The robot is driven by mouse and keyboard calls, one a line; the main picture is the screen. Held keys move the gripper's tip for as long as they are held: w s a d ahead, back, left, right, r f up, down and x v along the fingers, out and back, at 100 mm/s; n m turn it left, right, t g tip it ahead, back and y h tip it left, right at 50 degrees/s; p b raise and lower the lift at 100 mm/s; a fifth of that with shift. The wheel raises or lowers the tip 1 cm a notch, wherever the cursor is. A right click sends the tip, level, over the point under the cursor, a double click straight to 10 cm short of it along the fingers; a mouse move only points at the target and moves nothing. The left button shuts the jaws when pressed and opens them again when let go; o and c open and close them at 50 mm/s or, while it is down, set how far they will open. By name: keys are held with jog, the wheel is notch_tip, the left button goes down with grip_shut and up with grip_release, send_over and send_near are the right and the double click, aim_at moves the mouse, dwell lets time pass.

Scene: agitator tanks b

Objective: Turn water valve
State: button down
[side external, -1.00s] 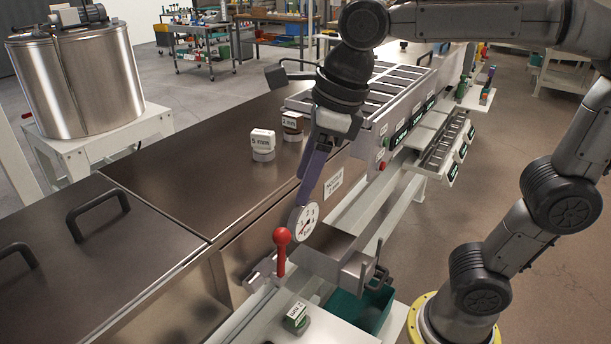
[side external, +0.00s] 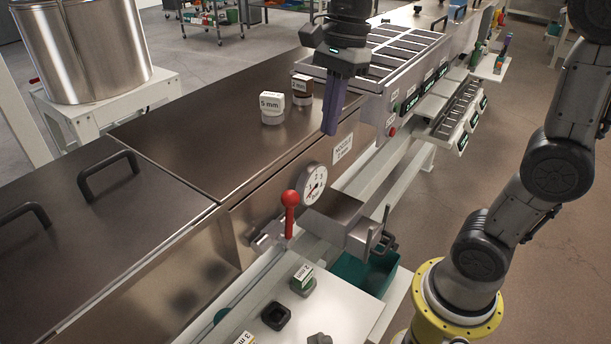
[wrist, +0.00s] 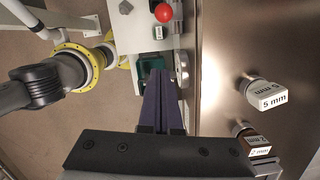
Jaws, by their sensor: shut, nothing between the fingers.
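The valve lever (side external: 289,220) has a red ball knob (side external: 290,198) and stands upright in front of the steel tank. The red knob also shows at the top of the wrist view (wrist: 163,14). A round white gauge (side external: 313,184) is just behind and right of the lever; its reading is too small to tell. My gripper (side external: 330,132) points down, with its purple fingers together and empty. It is above and behind the lever, apart from it. In the wrist view my fingers (wrist: 160,72) are closed, with the knob well beyond their tips.
A 5 mm block (side external: 271,108) and a 2 mm block (side external: 302,89) stand on the tank top. A metal bracket (side external: 372,240) and a teal bin (side external: 362,274) are right of the lever. A white shelf (side external: 335,308) with small labelled parts lies in front.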

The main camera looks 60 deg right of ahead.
aim_at(289, 219)
jog(key=w+a+f, duration=0.1)
jog(key=a+f, duration=0.4)
jog(key=f, duration=0.4)
jog(key=shift+a+f, duration=0.25)
jog(key=shift+a+r, duration=0.3)
jog(key=shift+a, duration=0.65)
